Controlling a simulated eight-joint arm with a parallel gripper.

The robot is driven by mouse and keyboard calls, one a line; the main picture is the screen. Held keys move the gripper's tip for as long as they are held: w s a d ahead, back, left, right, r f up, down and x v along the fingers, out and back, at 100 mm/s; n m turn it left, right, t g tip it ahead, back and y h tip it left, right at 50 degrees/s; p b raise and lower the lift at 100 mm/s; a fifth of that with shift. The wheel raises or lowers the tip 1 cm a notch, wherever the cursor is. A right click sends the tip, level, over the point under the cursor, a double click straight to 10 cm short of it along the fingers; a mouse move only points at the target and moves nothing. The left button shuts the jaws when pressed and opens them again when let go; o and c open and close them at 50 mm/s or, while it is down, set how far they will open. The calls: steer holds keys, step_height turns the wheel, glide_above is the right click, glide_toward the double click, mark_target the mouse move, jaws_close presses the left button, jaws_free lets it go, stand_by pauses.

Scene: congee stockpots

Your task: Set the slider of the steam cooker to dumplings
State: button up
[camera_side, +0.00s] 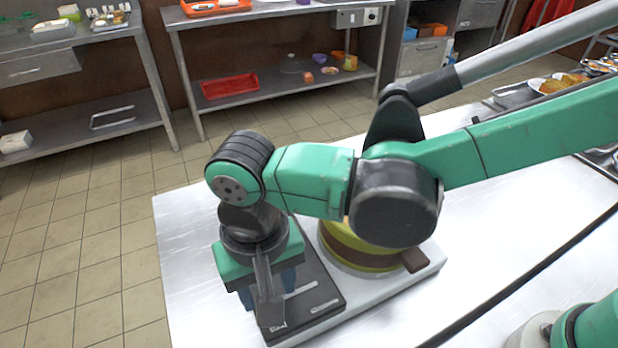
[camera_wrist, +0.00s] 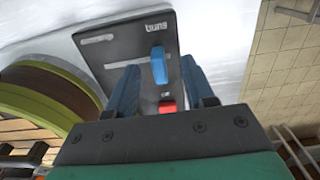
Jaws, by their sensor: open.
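The steam cooker (camera_side: 425,268) has a light base, a round green-and-brown steamer and a dark control panel (camera_side: 318,288). In the wrist view the panel (camera_wrist: 112,58) bears small pale labels; one at its far end seems to read "buns", and the others are too small to read. A blue slider knob (camera_wrist: 158,66) stands on the panel, with a red piece (camera_wrist: 167,106) nearer to me. My gripper (camera_wrist: 160,72) is open, its blue fingers on either side of the blue knob with visible gaps. In the side view my gripper (camera_side: 268,285) is over the panel and hides the knob.
The steamer (camera_wrist: 38,97) stands close to the left of my gripper in the wrist view. The metal table (camera_side: 185,240) is bare to the left of the cooker. Shelves with a red tray (camera_side: 229,86) stand across the tiled floor.

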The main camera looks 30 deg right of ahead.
steer(key=shift+f, duration=0.7)
jaws_close()
stand_by(1.0)
